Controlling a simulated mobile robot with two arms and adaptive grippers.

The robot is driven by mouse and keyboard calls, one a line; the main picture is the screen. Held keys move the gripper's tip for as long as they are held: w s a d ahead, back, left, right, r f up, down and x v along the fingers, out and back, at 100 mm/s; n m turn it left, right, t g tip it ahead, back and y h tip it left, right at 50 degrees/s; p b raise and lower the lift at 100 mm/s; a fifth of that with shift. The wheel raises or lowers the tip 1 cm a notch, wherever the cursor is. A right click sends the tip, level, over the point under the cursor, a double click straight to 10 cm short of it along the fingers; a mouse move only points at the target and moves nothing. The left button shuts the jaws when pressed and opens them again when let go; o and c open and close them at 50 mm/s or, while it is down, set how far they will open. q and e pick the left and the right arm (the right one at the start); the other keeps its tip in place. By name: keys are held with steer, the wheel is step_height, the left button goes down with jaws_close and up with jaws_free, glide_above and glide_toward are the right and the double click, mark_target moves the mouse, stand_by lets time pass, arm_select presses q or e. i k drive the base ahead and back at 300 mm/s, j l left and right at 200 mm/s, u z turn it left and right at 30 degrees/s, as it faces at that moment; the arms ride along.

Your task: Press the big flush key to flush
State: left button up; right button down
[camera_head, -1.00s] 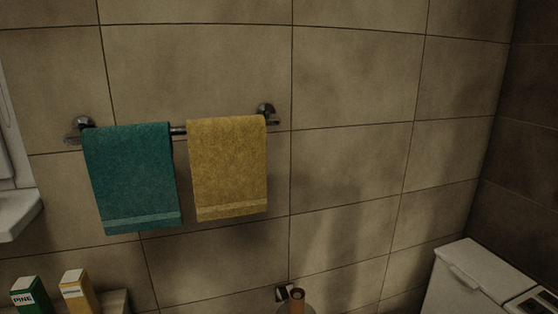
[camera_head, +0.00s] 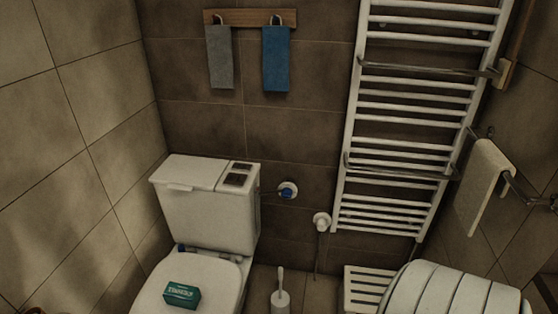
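The toilet's white cistern (camera_head: 205,215) stands against the dark wall, left of the middle of the head view. A flush plate (camera_head: 238,174) with two dark keys is set in the right part of its top. One key lies behind the other; I cannot tell surely which is the big one. The toilet's closed white lid (camera_head: 215,283) is below the cistern. A green box (camera_head: 181,295) with lettering lies on the lid. Neither of my grippers shows in this view.
A white towel radiator (camera_head: 412,110) is on the back wall. A grey towel (camera_head: 219,57) and a blue towel (camera_head: 276,58) hang from a wooden rack. A toilet brush (camera_head: 280,297), a white slatted stool (camera_head: 367,288) and a white ribbed rounded object (camera_head: 450,292) stand low at right.

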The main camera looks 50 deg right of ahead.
mark_target(235, 180)
steer(key=z, duration=1.2)
